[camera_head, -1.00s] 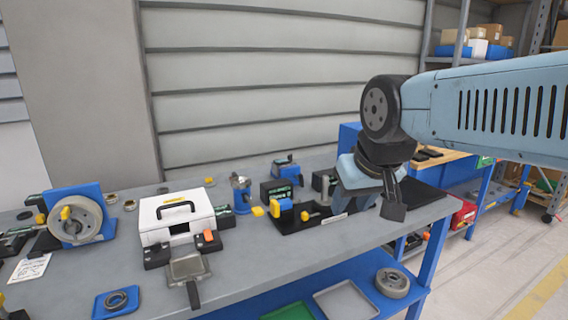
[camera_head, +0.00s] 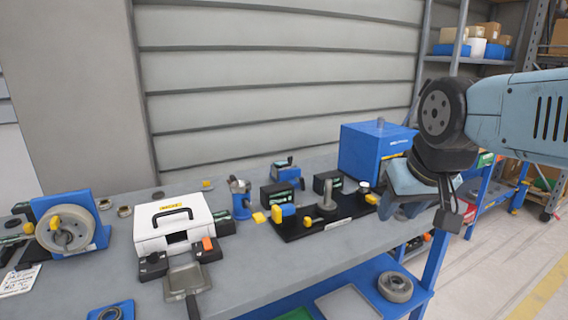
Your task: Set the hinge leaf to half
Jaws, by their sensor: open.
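A flat grey plate with a dark handle (camera_head: 186,281), which looks like the hinge leaf, lies in front of the white case at the left front of the bench. It appears to sit between two black blocks (camera_head: 152,266), one with an orange tab (camera_head: 207,244), and its handle points toward the bench's front edge. Its exact angle is hard to judge from here. My gripper (camera_head: 426,212) is at the right, by the bench's right end, far from the plate. It is open and holds nothing that I can see. Its far side is partly hidden.
The white case (camera_head: 203,218) stands behind the plate. A handwheel on a blue plate (camera_head: 68,228) is at the left. A black fixture (camera_head: 292,230) with yellow and blue parts and a blue box (camera_head: 362,150) are toward the right. The front middle bench surface (camera_head: 270,265) is clear.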

